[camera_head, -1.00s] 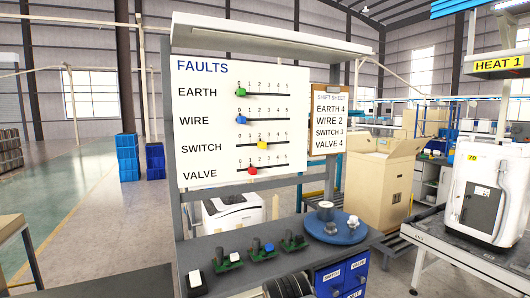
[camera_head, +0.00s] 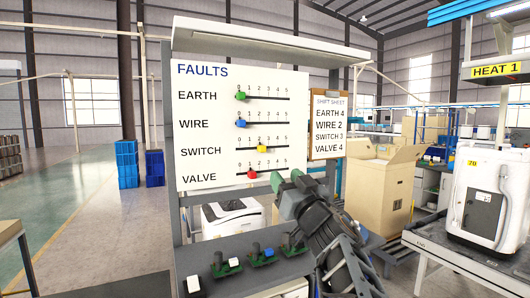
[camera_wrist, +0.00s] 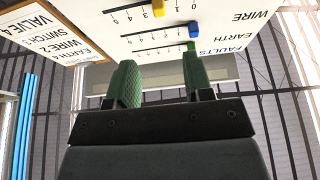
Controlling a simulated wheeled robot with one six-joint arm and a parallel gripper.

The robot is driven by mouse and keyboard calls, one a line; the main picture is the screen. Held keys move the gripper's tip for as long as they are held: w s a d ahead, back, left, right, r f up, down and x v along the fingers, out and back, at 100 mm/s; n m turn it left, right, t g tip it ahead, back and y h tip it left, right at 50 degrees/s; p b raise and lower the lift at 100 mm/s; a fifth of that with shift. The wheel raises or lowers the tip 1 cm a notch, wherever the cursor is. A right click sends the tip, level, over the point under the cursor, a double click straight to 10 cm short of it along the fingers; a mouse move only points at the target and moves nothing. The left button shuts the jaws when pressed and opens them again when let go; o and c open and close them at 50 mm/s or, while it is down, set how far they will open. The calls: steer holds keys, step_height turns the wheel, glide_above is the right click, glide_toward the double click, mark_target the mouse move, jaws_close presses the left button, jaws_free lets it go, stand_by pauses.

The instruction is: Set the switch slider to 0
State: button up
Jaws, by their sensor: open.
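The faults board (camera_head: 210,135) stands upright with several sliders. The yellow switch slider (camera_head: 262,149) sits at about 2. The green earth slider (camera_head: 240,96) and blue wire slider (camera_head: 240,123) sit at 0; the red valve slider (camera_head: 252,174) is at about 1. My gripper (camera_head: 287,179), with green fingertips, is open and empty, below and right of the valve row. In the wrist view, my gripper (camera_wrist: 162,82) points at the board, which looks upside down; the yellow slider (camera_wrist: 158,8) is at the top edge, apart from the fingers. The valve row is not visible there.
A shift sheet (camera_head: 326,125) hangs just right of the board. Below is a bench with green circuit boards (camera_head: 228,266), partly hidden by my arm. A cardboard box (camera_head: 380,190) and a white machine (camera_head: 490,195) stand at the right. The space before the board's left side is clear.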

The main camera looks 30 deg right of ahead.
mark_target(264, 150)
steer(key=p+x, duration=0.3)
steer(key=x, duration=1)
steer(key=shift+f, duration=0.15)
steer(key=shift+c, duration=0.2)
jaws_close()
